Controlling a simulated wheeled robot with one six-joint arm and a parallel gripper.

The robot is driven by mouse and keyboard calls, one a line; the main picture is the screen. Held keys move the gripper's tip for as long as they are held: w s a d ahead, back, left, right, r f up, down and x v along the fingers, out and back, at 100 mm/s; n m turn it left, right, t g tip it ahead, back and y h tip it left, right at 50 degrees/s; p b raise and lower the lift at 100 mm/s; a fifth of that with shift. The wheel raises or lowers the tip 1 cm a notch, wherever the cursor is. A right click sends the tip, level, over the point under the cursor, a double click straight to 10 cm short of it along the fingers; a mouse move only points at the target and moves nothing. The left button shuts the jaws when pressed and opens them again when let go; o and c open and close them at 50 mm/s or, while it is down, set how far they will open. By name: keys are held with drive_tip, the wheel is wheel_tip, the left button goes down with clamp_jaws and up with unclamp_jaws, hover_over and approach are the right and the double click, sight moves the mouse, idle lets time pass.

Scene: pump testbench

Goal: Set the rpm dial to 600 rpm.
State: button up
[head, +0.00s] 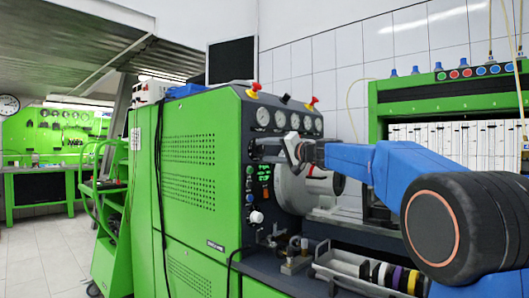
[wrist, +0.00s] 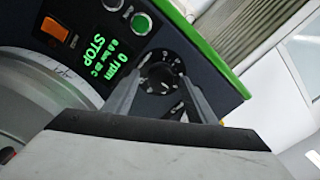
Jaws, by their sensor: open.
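The rpm dial (wrist: 161,78) is a round black dial with pale marks around it. In the wrist view it sits on the dark panel between the two fingers of my gripper (wrist: 166,68). The fingers are spread, one on each side of the dial. I cannot tell whether they touch it. The green display (wrist: 112,50) beside it reads 0 rpm and STOP. In the head view my gripper (head: 289,150) is at the front panel of the green machine (head: 190,165), above the lit display (head: 264,172). The dial is hidden there.
A green button (wrist: 142,23) and an orange switch (wrist: 55,27) lie near the display. Pressure gauges (head: 280,119) line the panel above my gripper. A white knob (head: 257,217) stands lower on the panel. A tray of spools (head: 390,275) lies below my arm.

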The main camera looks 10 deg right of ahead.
drive_tip(key=v, duration=1.6)
drive_tip(key=shift+f, duration=0.15)
drive_tip(key=s+a+f+n+g+h, duration=0.1)
drive_tip(key=s+a+f+g+h, duration=0.3)
drive_tip(key=s+f, duration=0.7)
drive_tip(key=s+a+f+n+g, duration=0.1)
drive_tip(key=s+a+f+g, duration=0.2)
drive_tip(key=s+a+f, duration=0.6)
drive_tip(key=s+d+f+n+g+h, duration=0.1)
drive_tip(key=s+d+f+h, duration=0.2)
drive_tip(key=s+f, duration=0.8)
drive_tip(key=s+d+f+n+g+h, duration=0.1)
drive_tip(key=s+d+f+g+h, duration=0.1)
drive_tip(key=s+d+f, duration=0.5)
drive_tip(key=s+f+h, duration=0.1)
drive_tip(key=s+f, duration=0.3)
drive_tip(key=f, duration=0.5)
drive_tip(key=shift+s+f+h, duration=0.15)
drive_tip(key=shift+s+h, duration=0.1)
drive_tip(key=shift+h, duration=0.05)
